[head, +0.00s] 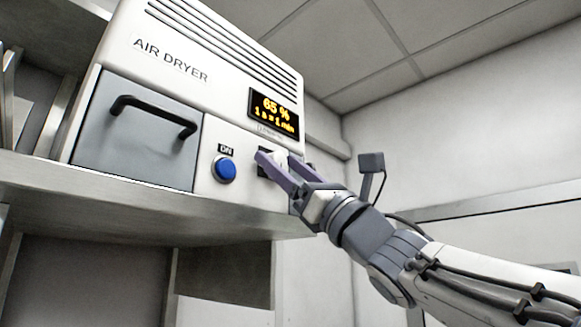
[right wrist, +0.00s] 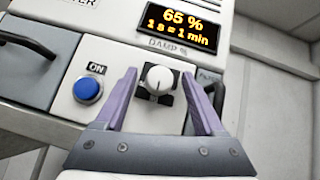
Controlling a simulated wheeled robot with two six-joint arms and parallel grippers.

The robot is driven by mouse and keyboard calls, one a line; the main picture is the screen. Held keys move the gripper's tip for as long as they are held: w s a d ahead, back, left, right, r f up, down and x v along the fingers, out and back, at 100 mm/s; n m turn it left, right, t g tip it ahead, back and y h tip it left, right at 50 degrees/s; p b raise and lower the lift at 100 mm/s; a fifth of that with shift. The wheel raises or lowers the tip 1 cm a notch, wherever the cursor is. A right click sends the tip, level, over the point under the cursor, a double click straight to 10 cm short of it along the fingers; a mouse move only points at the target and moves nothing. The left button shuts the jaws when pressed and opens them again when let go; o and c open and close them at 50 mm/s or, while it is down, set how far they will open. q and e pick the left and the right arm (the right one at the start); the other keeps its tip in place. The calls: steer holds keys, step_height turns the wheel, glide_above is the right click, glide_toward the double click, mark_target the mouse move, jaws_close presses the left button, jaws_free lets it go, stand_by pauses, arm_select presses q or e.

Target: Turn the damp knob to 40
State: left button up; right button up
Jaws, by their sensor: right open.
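The air dryer (head: 222,100) is a white machine on a shelf. Its damp knob (right wrist: 159,80) is a round white knob under the "DAMP %" label in the right wrist view. The display (head: 274,112) reads 65 % and "1 s = 1 min"; it also shows in the right wrist view (right wrist: 178,26). My right gripper (head: 279,163) is at the front panel, and in the right wrist view (right wrist: 163,80) its purple fingers stand open on either side of the knob, with gaps to it. My left gripper is not in view.
A blue ON button (head: 225,169) sits left of the knob, close to one finger. A grey drawer (head: 138,133) with a black handle (head: 155,112) is further left. A dark handle-like part (right wrist: 217,92) is right of the knob. The shelf edge (head: 150,194) runs below.

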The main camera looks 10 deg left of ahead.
jaws_close()
steer(key=shift+f+m+t+b, duration=0.1)
steer(key=shift+m+t+b, duration=0.3)
steer(key=shift+m+b, duration=0.15)
steer(key=m+t+h+b, duration=0.2)
steer(key=m+t+h, duration=0.1)
steer(key=m, duration=0.2)
steer(key=m+t+h+b, duration=0.3)
steer(key=m+h, duration=0.1)
steer(key=m, duration=0.1)
steer(key=m+t+h+b, duration=0.3)
steer(key=m+h, duration=0.1)
steer(key=m, duration=0.2)
steer(key=shift+s+a+r+t, duration=0.2)
steer(key=shift+s+a+t, duration=0.1)
steer(key=shift+a, duration=0.1)
steer(key=m+h, duration=0.1)
steer(key=m+h+p, duration=0.1)
steer(key=m, duration=0.1)
steer(key=shift+r+h, duration=0.2)
steer(key=shift+h, duration=0.2)
steer(key=m+h+p, duration=0.3)
steer(key=m, duration=0.1)
steer(key=shift+r, duration=0.1)
steer(key=shift+s+m+g+h+p, duration=0.1)
steer(key=shift+m+g+h+p, duration=0.3)
steer(key=shift+m+h+p, duration=0.45)
